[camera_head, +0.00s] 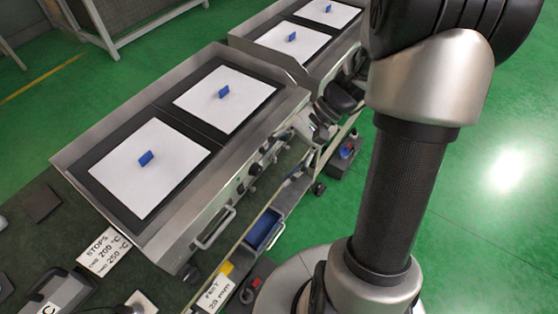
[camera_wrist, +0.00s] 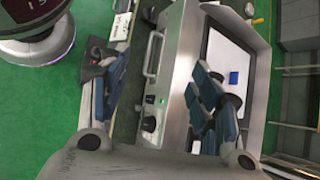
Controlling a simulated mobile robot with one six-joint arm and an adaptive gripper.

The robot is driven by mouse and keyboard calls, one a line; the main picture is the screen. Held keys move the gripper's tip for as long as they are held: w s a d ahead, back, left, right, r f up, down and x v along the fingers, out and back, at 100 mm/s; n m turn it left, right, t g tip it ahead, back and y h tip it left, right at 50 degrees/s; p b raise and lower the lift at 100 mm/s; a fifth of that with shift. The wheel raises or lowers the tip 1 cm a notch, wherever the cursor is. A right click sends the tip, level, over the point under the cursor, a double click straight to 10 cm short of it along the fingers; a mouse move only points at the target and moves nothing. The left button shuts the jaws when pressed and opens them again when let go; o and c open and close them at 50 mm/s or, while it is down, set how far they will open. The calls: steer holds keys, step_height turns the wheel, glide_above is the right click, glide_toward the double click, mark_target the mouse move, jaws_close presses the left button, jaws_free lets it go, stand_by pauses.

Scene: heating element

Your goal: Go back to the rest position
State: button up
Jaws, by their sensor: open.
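My gripper (camera_wrist: 160,68) is open in the wrist view, its blue-grey fingers spread wide with nothing between them. It hangs over the front edge of a steel heating unit (camera_wrist: 181,75). In the head view my arm fills the right side, and dark parts of my gripper (camera_head: 338,97) show partly behind it, beside the heating units. The nearer heating unit (camera_head: 84,146) carries two white plates (camera_head: 136,187) (camera_head: 202,94), each with a small blue block on it. One white plate with a blue block (camera_wrist: 234,78) also shows in the wrist view.
A second heating unit (camera_head: 267,30) with two white plates stands behind the first. Control knobs and handles (camera_head: 214,230) stick out along the front. An open drawer with a blue inside (camera_head: 264,229) and printed labels (camera_head: 104,251) are near. Green floor (camera_head: 490,220) is clear at right.

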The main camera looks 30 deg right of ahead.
steer(key=s+a+r+n+t+h, duration=0.4)
steer(key=s+r+n+h, duration=0.4)
steer(key=s+r+n, duration=0.2)
step_height(320, 180, up, 3)
steer(key=shift+s+a+f+n+t+h, duration=0.1)
steer(key=shift+s+a+n+t+h, duration=0.3)
steer(key=shift+s, duration=0.35)
stand_by(0.7)
